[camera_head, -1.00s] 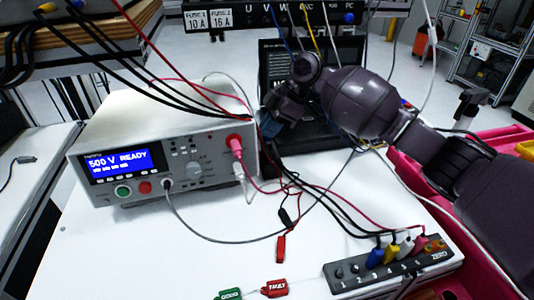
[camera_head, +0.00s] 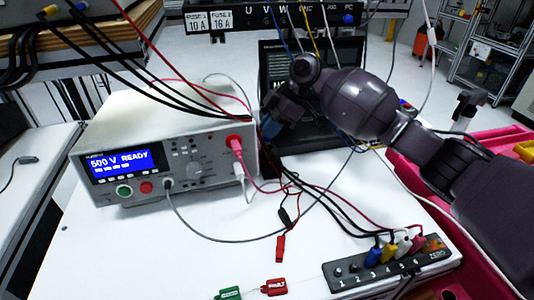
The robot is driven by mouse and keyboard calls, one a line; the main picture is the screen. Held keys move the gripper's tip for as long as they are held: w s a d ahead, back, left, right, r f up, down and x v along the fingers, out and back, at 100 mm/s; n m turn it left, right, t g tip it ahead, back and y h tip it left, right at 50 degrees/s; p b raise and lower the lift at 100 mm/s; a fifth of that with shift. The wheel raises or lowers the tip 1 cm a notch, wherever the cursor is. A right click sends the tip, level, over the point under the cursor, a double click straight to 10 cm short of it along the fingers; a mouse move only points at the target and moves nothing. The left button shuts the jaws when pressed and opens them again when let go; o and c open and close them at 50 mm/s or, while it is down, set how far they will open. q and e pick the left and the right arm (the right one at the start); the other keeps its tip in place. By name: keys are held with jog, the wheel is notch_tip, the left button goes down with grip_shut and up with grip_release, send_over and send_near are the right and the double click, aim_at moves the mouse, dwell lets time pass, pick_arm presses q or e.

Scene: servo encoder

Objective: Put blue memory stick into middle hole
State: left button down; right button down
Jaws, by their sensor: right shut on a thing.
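My left gripper is not in view.
The white tester (camera_head: 165,135) shows "500 V READY". Black and red cables cross the white table (camera_head: 180,265). A numbered socket strip (camera_head: 385,270) with coloured plugs lies at front right. A pink bin (camera_head: 480,185) stands at right.

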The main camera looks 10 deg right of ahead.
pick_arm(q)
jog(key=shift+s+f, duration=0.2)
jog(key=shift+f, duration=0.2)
pick_arm(e)
jog(key=shift+f, duration=1.15)
jog(key=c, duration=1.1)
grip_release()
jog(key=shift+d+r, duration=0.1)
jog(key=shift+r, duration=0.15)
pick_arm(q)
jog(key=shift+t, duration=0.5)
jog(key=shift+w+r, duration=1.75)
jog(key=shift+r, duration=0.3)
pick_arm(e)
jog(key=shift+d+r, duration=0.6)
jog(key=shift+d, duration=1.8)
jog(key=shift+d+r, duration=0.65)
jog(key=shift+d, duration=1.8)
jog(key=shift+d+r, duration=0.6)
jog(key=shift+d, duration=1.8)
